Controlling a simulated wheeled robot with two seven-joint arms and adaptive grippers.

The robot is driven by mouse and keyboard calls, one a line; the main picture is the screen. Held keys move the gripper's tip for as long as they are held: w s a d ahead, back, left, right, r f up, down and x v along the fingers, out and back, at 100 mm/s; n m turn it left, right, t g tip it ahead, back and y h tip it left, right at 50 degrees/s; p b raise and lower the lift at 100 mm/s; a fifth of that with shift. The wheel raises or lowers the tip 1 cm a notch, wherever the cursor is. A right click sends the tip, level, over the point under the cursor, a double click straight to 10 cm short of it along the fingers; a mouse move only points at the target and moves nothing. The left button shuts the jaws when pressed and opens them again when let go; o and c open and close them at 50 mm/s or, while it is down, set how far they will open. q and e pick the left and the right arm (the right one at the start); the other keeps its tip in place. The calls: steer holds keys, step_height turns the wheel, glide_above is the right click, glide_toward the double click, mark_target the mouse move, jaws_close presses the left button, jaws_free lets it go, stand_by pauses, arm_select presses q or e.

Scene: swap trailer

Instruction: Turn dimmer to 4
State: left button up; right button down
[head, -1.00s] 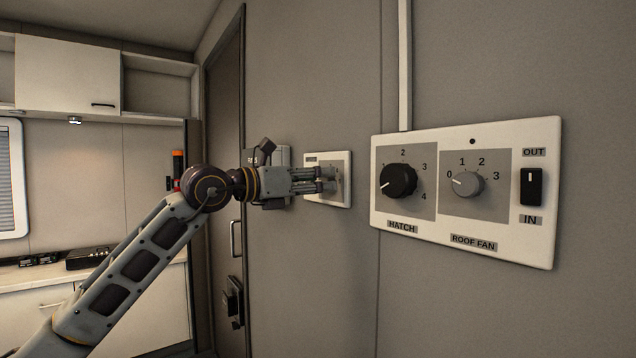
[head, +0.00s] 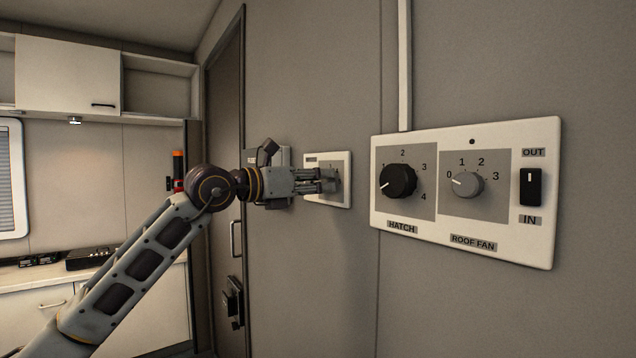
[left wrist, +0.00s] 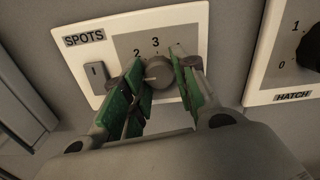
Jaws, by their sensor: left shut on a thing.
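The dimmer is a small round grey knob (left wrist: 158,73) on a white wall plate labelled SPOTS (left wrist: 120,57), with 2 and 3 readable above it. A light pointer line shows on the knob, but the number it points at is hard to tell. My left gripper (left wrist: 156,80) has its green-padded fingers on either side of the knob, shut on it. In the head view the left gripper (head: 334,180) reaches the same plate (head: 344,160) from the left and hides most of the knob. My right gripper is not in view.
A larger white panel (head: 463,250) to the right carries a black HATCH knob (head: 398,181), a grey ROOF FAN knob (head: 467,184) and an OUT/IN rocker switch (head: 530,187). On the SPOTS plate, a small rocker switch (left wrist: 96,76) sits left of the fingers. A door (head: 225,150) stands behind my arm.

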arm_select(q)
steer(key=shift+m, duration=0.5)
steer(key=m, duration=0.5)
steer(key=shift+m, duration=0.3)
steer(key=m, duration=2)
steer(key=shift+p, duration=0.4)
steer(key=o, duration=1)
